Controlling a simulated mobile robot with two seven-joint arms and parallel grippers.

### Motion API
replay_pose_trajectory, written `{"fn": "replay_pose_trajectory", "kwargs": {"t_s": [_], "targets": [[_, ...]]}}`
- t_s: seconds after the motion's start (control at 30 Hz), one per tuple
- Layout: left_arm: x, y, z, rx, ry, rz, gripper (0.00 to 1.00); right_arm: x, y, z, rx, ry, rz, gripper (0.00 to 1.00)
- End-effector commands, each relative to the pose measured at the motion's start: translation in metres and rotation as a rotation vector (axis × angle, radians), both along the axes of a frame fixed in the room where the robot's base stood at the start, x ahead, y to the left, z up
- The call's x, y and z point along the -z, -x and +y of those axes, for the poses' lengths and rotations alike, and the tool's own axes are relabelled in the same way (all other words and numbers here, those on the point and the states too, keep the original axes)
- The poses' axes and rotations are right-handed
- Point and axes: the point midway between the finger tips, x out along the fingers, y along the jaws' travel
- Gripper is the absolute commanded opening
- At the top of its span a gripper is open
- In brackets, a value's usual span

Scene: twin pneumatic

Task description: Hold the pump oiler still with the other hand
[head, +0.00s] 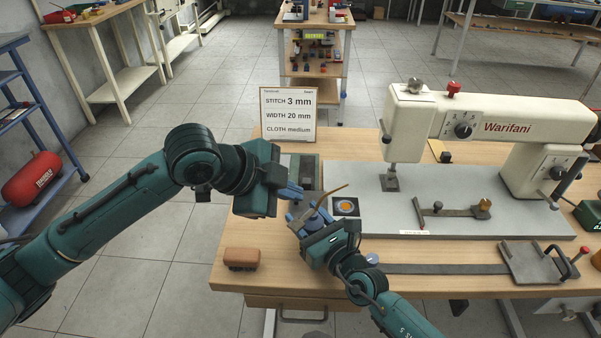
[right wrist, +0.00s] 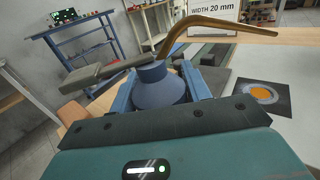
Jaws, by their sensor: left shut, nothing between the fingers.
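The pump oiler (right wrist: 160,88) has a blue cone-shaped body, a bent brown spout and a grey lever (right wrist: 98,72). In the head view its brown spout (head: 333,193) sticks up toward the right. My right gripper (head: 309,216) has its blue fingers on both sides of the oiler's body, closed against it; the lower body is partly hidden by the gripper. My left gripper (head: 297,191) is shut and empty, just behind and left of the oiler near its lever. Whether it touches the lever cannot be told.
The sewing machine (head: 470,115) stands on a grey plate to the right. A dark card with an orange disc (head: 345,206) lies beside the oiler. A sign (head: 288,114) stands behind my left gripper. A brown block (head: 241,259) sits at the table's front left, with bare wood around it.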

Motion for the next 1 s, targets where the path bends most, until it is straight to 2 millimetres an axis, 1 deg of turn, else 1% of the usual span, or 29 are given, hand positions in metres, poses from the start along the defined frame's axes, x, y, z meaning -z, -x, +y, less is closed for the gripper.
{"fn": "replay_pose_trajectory", "kwargs": {"t_s": [0.03, 0.23, 0.47, 0.57, 0.67, 1.0], "targets": [[0.000, 0.000, 0.000, 0.000, 0.000, 0.000, 0.00, 0.000, 0.000, 0.000, 0.000, 0.000, 0.000, 0.52], [0.000, 0.000, 0.000, 0.000, 0.000, 0.000, 0.00, 0.000, 0.000, 0.000, 0.000, 0.000, 0.000, 0.68], [0.000, 0.000, 0.000, 0.000, 0.000, 0.000, 0.00, 0.000, 0.000, 0.000, 0.000, 0.000, 0.000, 0.69], [0.000, 0.000, 0.000, 0.000, 0.000, 0.000, 0.00, 0.001, 0.004, -0.003, 0.000, 0.000, 0.001, 0.69], [0.000, 0.000, 0.000, 0.000, 0.000, 0.000, 0.00, 0.001, 0.015, -0.011, 0.000, 0.000, 0.002, 0.69], [0.000, 0.000, 0.000, 0.000, 0.000, 0.000, 0.00, 0.001, 0.072, -0.053, -0.001, 0.003, 0.002, 0.69]]}}
